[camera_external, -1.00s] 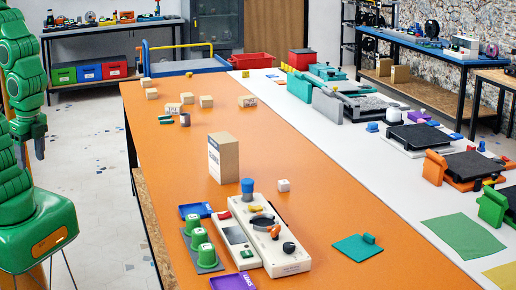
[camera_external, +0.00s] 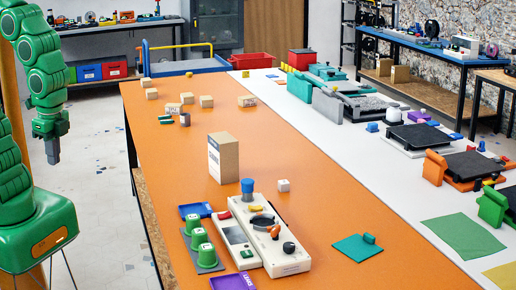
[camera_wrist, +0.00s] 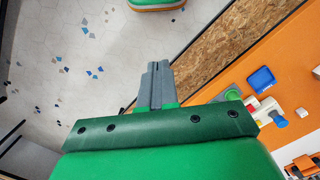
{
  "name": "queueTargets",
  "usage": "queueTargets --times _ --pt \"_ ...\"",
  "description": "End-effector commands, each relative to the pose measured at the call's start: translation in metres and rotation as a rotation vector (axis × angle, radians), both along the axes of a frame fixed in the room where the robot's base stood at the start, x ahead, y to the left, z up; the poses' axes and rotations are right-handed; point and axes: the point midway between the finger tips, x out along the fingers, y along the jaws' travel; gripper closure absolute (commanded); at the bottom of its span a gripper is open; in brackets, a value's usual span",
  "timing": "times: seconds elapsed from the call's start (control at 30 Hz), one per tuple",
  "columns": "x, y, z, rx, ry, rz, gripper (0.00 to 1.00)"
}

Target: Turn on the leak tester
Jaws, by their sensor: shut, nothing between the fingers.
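The leak tester appears to be the cream-white device (camera_external: 284,257) on the near part of the orange table, with a blue-topped grey cylinder (camera_external: 247,188), an orange-red handle, a dark round knob and a yellow part on it. Part of a white device (camera_wrist: 268,113) shows at the right in the wrist view. My gripper (camera_external: 53,158) is shut and empty, pointing down over the floor left of the table, well apart from the device. Its fingers also show together in the wrist view (camera_wrist: 155,68). I cannot tell which part is the switch.
Green cups (camera_external: 200,238) on a grey tray, a blue tray (camera_external: 195,210) and a purple tray (camera_external: 232,283) stand left of the device. A cardboard box (camera_external: 223,158) stands behind it. The table's left edge lies between my arm and these things.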

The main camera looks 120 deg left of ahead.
Motion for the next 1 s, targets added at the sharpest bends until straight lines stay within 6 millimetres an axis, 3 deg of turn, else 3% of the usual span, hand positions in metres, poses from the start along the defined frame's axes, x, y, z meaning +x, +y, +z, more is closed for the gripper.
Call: queueTargets --times 0.47,1.0 --pt "0.093 0.053 -0.002 0.02 -0.066 0.163 1.0" --pt "0.182 0.138 -0.022 0.048 -0.136 0.343 1.0"
